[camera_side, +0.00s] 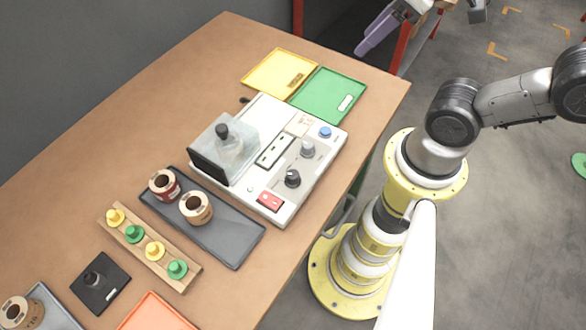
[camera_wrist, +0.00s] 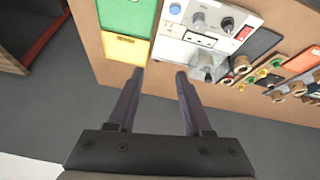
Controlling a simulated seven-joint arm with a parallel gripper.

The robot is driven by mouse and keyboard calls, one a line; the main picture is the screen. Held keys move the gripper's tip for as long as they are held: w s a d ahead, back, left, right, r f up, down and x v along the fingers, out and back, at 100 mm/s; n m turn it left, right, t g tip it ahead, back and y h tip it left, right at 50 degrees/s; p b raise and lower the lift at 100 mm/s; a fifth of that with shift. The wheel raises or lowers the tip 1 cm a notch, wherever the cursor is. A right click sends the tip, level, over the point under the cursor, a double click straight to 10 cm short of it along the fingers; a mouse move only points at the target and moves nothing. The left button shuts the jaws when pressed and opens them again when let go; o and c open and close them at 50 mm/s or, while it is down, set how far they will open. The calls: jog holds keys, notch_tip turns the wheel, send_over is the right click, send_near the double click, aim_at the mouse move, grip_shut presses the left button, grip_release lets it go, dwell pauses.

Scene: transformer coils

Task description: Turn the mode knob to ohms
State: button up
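The tester (camera_side: 262,122) is a white box with a sloped control panel, on the table. Its panel has a black knob (camera_side: 292,178) and a grey knob (camera_side: 307,148); I cannot read which is the mode knob or where either points. In the wrist view the black knob (camera_wrist: 227,24) and grey knob (camera_wrist: 199,19) show near the top edge. My gripper (camera_wrist: 160,75) is open and empty, its two purple fingers wide apart. It is well away from the knobs; in the side view a purple finger shows at the top edge, past the table's far end.
The panel also has a blue button (camera_side: 325,132) and a red switch (camera_side: 270,200). A clear cover (camera_side: 235,135) stands on the box. Yellow (camera_side: 278,72) and green (camera_side: 328,94) trays lie behind it. A dark tray (camera_side: 220,235) with coils and a peg rack (camera_side: 150,248) are in front.

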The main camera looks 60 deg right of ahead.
jog(key=shift+o, duration=0.5)
jog(key=w+a+f+n+g+y, duration=0.1)
jog(key=w+a+f+n+g, duration=0.1)
jog(key=w+a+n, duration=0.3)
jog(key=shift+w+a+f+n+g, duration=0.4)
jog(key=shift+a+n+g, duration=0.1)
jog(key=shift+a+n, duration=0.6)
jog(key=n+g+h, duration=0.1)
jog(key=n+g, duration=0.2)
jog(key=n, duration=0.2)
send_near(293, 174)
notch_tip(293, 174, down, 9)
jog(key=shift+f, duration=0.1)
grip_shut()
